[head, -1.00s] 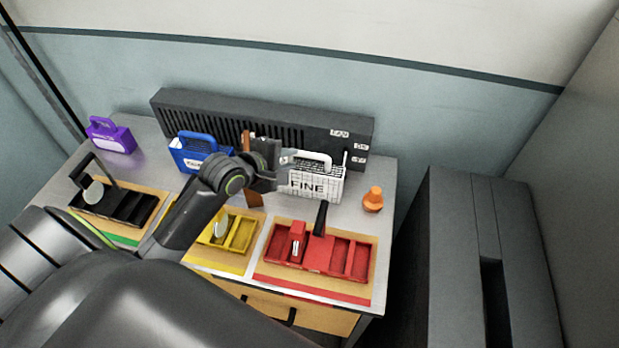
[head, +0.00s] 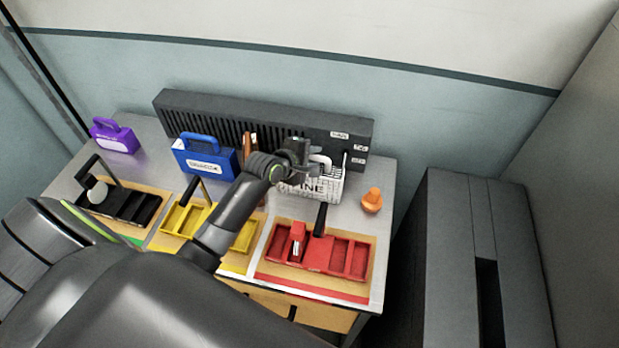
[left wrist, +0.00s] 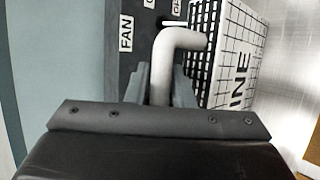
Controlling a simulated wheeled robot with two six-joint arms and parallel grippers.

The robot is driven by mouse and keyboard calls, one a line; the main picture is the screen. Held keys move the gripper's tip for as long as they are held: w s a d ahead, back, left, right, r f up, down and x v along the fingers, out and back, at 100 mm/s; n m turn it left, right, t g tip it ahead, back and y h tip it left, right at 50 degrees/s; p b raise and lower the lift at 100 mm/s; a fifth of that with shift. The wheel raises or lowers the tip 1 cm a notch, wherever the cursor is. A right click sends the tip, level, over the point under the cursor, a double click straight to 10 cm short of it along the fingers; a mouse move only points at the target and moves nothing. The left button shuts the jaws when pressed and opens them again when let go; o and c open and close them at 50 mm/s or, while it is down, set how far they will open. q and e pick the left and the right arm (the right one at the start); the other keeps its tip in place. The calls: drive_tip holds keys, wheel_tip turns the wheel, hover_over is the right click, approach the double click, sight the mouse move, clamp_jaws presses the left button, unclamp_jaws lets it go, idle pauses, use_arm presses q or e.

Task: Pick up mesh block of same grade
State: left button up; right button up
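The white mesh block (head: 333,186) with a looped handle stands upright on the table near the dark ridged rack. Its label reads FINE in the earlier head view and is partly covered now. The block (left wrist: 235,65) also shows in the left wrist view, its white handle (left wrist: 163,65) passing between my left gripper's fingers. My left gripper (head: 310,160) is at the handle, with a finger on each side; whether they press on it I cannot tell. A blue block (head: 203,157) and a purple block (head: 115,138) stand further left. My right gripper is not in view.
Black (head: 125,207), yellow (head: 185,217) and red (head: 338,257) trays line the table's front. The dark rack (head: 210,110) runs along the back, with small labels at its right end. An orange cone-like item (head: 372,200) stands right of the white block.

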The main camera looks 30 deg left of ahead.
use_arm(q)
drive_tip(key=shift+w+f, duration=0.2)
drive_tip(key=shift+w, duration=0.15)
clamp_jaws()
drive_tip(key=shift+r, duration=0.1)
